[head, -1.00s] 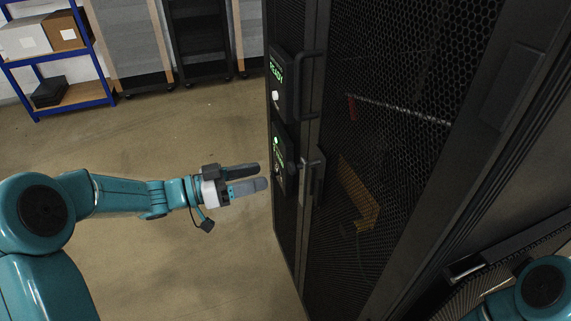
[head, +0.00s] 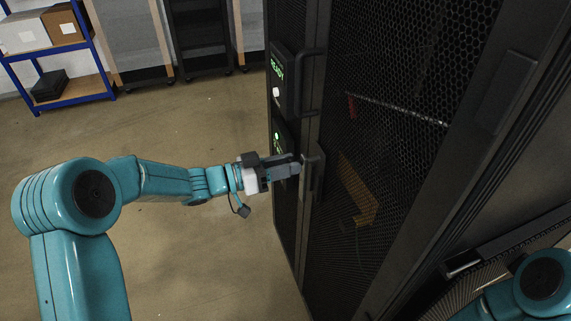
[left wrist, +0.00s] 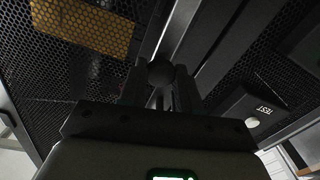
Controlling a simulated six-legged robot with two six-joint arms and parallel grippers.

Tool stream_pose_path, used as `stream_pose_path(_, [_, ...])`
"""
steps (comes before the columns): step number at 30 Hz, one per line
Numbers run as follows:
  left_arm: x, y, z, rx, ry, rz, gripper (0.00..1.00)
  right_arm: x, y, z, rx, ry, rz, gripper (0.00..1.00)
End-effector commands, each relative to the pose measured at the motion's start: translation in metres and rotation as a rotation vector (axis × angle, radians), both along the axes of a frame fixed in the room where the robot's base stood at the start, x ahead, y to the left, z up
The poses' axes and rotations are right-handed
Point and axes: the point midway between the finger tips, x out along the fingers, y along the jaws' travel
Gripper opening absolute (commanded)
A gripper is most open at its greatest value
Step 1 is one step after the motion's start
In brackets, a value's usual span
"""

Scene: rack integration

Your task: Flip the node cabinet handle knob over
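The node cabinet (head: 400,120) is a tall black rack with a perforated mesh door on the right of the head view. A dark vertical handle (head: 318,175) is on its door frame. In the left wrist view a dark round knob (left wrist: 160,72) sits at the tips of my left gripper, with one finger on either side. My left gripper (head: 299,165) reaches the handle area from the left in the head view and hides part of it. Whether the fingers press on the knob is unclear. My right gripper is out of view; only part of that arm shows at bottom right.
A panel with green READY text (head: 277,68) and a white button is above the gripper. A lower panel (head: 278,138) is partly covered by it. A second handle (head: 309,82) is higher on the cabinet. A blue shelf with boxes (head: 62,25) stands far left. The floor is clear.

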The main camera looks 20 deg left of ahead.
Motion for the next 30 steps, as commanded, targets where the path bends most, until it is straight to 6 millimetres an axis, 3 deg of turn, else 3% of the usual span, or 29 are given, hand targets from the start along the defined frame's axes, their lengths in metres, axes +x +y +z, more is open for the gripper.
stream_pose_path(5, [0.003,-0.005,0.0,-0.001,-0.002,-0.002,0.0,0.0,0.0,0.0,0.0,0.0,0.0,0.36])
stream_pose_path(12, [0.02,-0.03,0.001,-0.001,-0.002,-0.002,0.0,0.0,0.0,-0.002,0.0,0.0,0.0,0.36])
stream_pose_path(19, [0.02,-0.03,0.001,-0.001,-0.002,-0.001,0.0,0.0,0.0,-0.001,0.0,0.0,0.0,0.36])
stream_pose_path(20, [0.02,-0.03,0.001,-0.001,-0.002,-0.001,0.39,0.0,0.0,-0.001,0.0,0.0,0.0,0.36])
stream_pose_path(21, [0.02,-0.03,0.001,-0.001,-0.002,-0.001,0.52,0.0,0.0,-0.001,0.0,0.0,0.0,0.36])
stream_pose_path(22, [0.02,-0.03,0.001,-0.001,-0.002,-0.001,0.59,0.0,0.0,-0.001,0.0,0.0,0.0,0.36])
stream_pose_path(30, [0.02,-0.029,0.0,0.0,-0.001,0.0,0.59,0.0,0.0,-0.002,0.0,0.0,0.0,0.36])
